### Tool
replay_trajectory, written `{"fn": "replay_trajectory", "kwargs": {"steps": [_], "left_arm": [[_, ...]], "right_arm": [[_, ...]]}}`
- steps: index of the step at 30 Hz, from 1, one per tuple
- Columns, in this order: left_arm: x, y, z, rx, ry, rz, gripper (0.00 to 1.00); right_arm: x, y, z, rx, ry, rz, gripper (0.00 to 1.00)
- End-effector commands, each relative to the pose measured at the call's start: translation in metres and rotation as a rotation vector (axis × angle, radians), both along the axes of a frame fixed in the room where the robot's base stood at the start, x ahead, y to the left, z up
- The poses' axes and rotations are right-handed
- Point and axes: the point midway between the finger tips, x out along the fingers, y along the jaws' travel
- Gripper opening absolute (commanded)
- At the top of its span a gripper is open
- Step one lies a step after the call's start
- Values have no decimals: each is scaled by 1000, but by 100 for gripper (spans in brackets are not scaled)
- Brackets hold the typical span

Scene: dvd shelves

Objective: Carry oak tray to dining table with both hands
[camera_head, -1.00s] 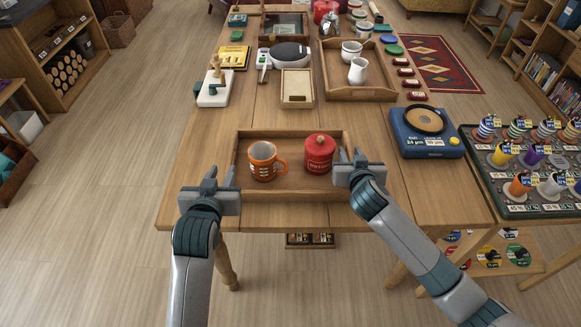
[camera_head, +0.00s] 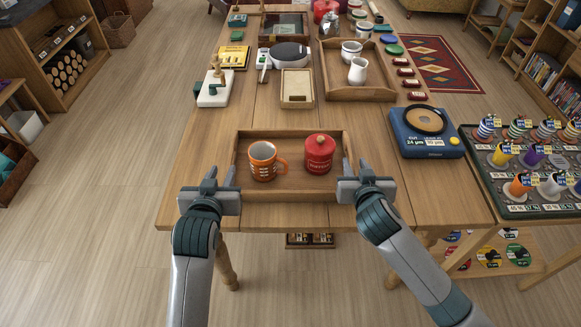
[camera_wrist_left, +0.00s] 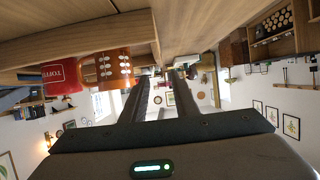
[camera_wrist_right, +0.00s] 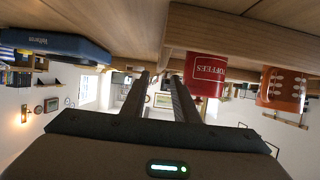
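A wooden tray (camera_head: 290,196) lies on the near end of the wooden table (camera_head: 420,205). An orange mug (camera_head: 263,162) stands in its left half and a red lidded tin (camera_head: 319,155) in its right half. My left gripper (camera_head: 219,180) is open at the tray's near left corner. My right gripper (camera_head: 357,168) is open at its near right corner. The mug (camera_wrist_left: 113,68) shows beside my left fingers (camera_wrist_left: 161,78). The tin (camera_wrist_right: 205,74) shows beside my right fingers (camera_wrist_right: 162,80). I cannot tell whether either finger pair straddles a tray wall.
A blue device (camera_head: 425,132) stands right of the tray. A second wooden tray (camera_head: 360,94) with white jugs, a small wooden box (camera_head: 297,88) and a white stand (camera_head: 214,88) are farther back. A rack of spools (camera_head: 525,165) adjoins at right.

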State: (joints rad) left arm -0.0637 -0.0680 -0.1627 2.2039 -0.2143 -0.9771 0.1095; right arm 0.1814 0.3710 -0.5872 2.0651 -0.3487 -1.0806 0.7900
Motion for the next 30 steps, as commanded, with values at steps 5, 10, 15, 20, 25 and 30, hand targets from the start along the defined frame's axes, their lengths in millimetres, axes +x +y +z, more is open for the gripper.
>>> {"fn": "replay_trajectory", "kwargs": {"steps": [5, 10, 15, 20, 25, 30], "left_arm": [[0, 0, 0, 0, 0, 0, 27], [0, 0, 0, 0, 0, 0, 27], [0, 0, 0, 0, 0, 0, 27], [0, 0, 0, 0, 0, 0, 27], [0, 0, 0, 0, 0, 0, 27], [0, 0, 0, 0, 0, 0, 27]], "right_arm": [[-26, 0, 10, 4, 0, 1, 27], [-39, 0, 16, 1, 0, 1, 27], [-42, 0, 18, 0, 0, 0, 27], [-42, 0, 18, 0, 0, 0, 27], [-42, 0, 18, 0, 0, 0, 27], [-42, 0, 17, 0, 0, 0, 27]]}}
